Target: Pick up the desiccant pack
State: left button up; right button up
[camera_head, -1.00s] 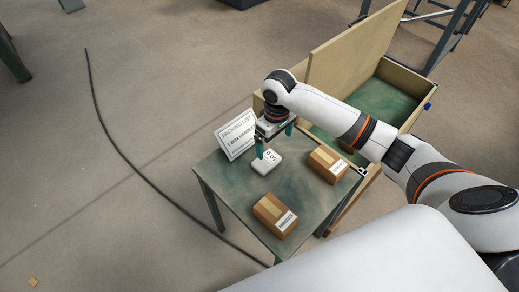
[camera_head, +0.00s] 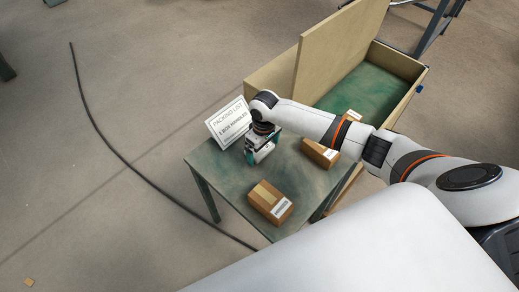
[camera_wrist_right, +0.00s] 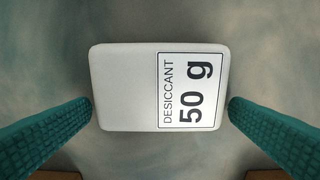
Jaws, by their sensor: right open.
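The desiccant pack (camera_wrist_right: 125,88) is a white, rounded block labelled "DESICCANT 50 g". In the right wrist view it lies flat on the green table, between the two teal fingers of my right gripper (camera_wrist_right: 160,106). The gripper is open, with one finger at each side of the pack. Narrow gaps seem to show, but I cannot tell if either finger touches it. In the head view my right gripper (camera_head: 258,155) points down at the table and hides most of the pack. My left gripper is not in view.
A packing list sign (camera_head: 230,123) stands behind the gripper. Two brown boxes, one in front (camera_head: 266,199) and one to the right (camera_head: 319,153), lie on the table (camera_head: 225,180). A large open wooden crate (camera_head: 408,64) stands behind at right.

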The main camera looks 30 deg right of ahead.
jog(key=shift+f, duration=0.1)
jog(key=shift+c, duration=0.2)
jog(key=c, duration=0.8)
